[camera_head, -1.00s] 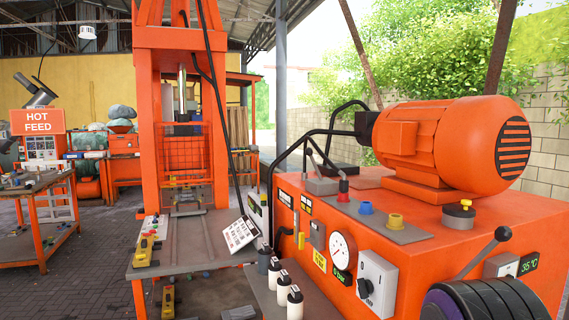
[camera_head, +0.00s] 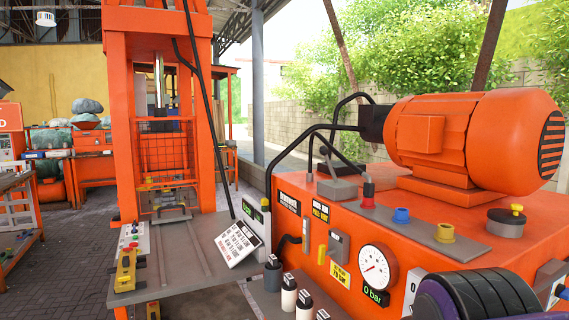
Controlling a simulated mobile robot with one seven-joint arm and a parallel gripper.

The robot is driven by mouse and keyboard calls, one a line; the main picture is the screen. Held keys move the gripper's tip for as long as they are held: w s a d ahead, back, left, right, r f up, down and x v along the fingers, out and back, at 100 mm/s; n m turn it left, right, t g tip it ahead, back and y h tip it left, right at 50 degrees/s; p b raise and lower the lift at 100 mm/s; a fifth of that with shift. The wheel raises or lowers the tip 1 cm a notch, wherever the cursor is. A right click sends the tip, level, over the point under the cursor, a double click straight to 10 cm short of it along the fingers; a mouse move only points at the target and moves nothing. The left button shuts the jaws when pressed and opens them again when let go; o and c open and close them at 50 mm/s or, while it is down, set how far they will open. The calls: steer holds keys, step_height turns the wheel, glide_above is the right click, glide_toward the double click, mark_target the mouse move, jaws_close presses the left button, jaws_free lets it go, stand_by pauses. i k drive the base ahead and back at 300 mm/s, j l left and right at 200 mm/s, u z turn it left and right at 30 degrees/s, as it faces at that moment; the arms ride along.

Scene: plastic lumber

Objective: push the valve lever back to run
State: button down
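A grey block (camera_head: 338,190) on top of the orange power unit (camera_head: 420,230) carries a thin dark lever (camera_head: 328,165) that leans up and to the left. I cannot tell for certain that this is the valve lever, or which position is run. A stubby red-based knob (camera_head: 368,192) with a dark top stands to its right. My gripper is not in view. A dark, purple-banded rounded part, likely my arm, covers the lower right and hides part of the unit's front.
An orange motor (camera_head: 470,140) sits on the unit. The gauge (camera_head: 376,266) stands above a 0 bar display (camera_head: 376,296). Several bottles (camera_head: 289,292) stand in front. A press (camera_head: 165,130) with a mesh guard and bench (camera_head: 195,260) is at left.

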mark_target(322, 149)
steer(key=i+j, duration=0.2)
steer(key=j, duration=0.15)
steer(key=i+j+z, duration=0.15)
steer(key=i+j, duration=0.25)
steer(key=j, duration=0.25)
steer(key=i+j+z, duration=0.15)
steer(key=j, duration=0.2)
steer(key=i+j, duration=0.2)
steer(key=j, duration=0.15)
steer(key=i+j+z, duration=0.1)
steer(key=j, duration=0.3)
steer(key=i+j+z, duration=0.1)
steer(key=i+j, duration=0.25)
steer(key=j, duration=0.4)
steer(key=i+l+z, duration=0.5)
steer(key=l, duration=0.2)
steer(key=k+j+u, duration=0.45)
steer(key=j, duration=0.25)
